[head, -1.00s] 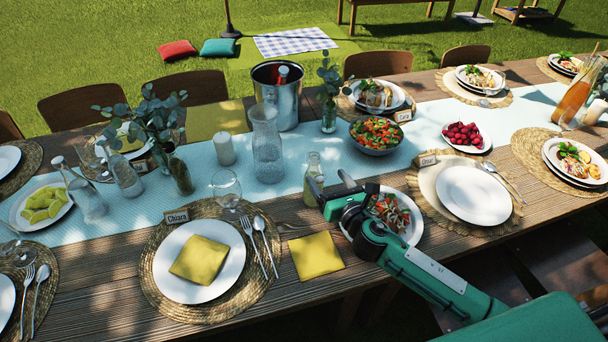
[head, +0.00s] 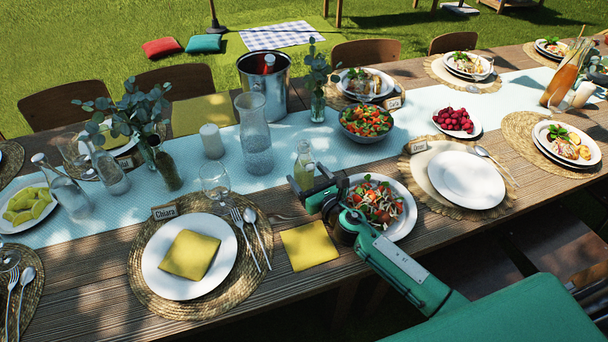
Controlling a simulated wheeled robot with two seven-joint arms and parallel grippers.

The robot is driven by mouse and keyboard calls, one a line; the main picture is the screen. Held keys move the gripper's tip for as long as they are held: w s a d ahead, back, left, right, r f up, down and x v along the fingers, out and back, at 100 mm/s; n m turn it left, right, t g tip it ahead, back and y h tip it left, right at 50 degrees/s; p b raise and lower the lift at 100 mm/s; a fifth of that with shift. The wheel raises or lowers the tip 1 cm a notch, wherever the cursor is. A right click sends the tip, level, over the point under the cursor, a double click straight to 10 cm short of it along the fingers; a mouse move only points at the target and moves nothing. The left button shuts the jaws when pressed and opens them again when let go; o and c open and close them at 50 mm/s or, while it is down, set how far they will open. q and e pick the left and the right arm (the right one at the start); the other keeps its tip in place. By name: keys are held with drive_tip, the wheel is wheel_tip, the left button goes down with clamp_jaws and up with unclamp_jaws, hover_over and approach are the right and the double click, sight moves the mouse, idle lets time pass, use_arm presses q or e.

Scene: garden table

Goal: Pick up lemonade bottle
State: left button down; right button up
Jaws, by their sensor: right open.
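A small clear glass bottle with pale yellow-green liquid, seemingly the lemonade bottle (head: 304,163), stands upright near the front edge of the light blue table runner. My right gripper (head: 308,183) reaches in from the lower right, low over the table. Its jaws are open, with one finger in front of the bottle's lower part and the other to its right. The bottle's base is partly hidden by the fingers. I cannot tell whether a finger touches it. My left gripper is not in view.
A salad plate (head: 408,226) lies close beside my right gripper. A tall glass carafe (head: 255,140) and a wine glass (head: 214,178) stand left of the bottle; a salad bowl (head: 366,125) is behind right. A yellow napkin (head: 310,246) lies in front.

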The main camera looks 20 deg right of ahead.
sight(301, 166)
drive_tip(key=x, duration=0.4)
drive_tip(key=shift+s, duration=0.1)
drive_tip(key=c, duration=1.3)
drive_tip(key=shift+r, duration=0.1)
drive_tip(key=shift+c, duration=0.8)
drive_tip(key=shift+r, duration=0.2)
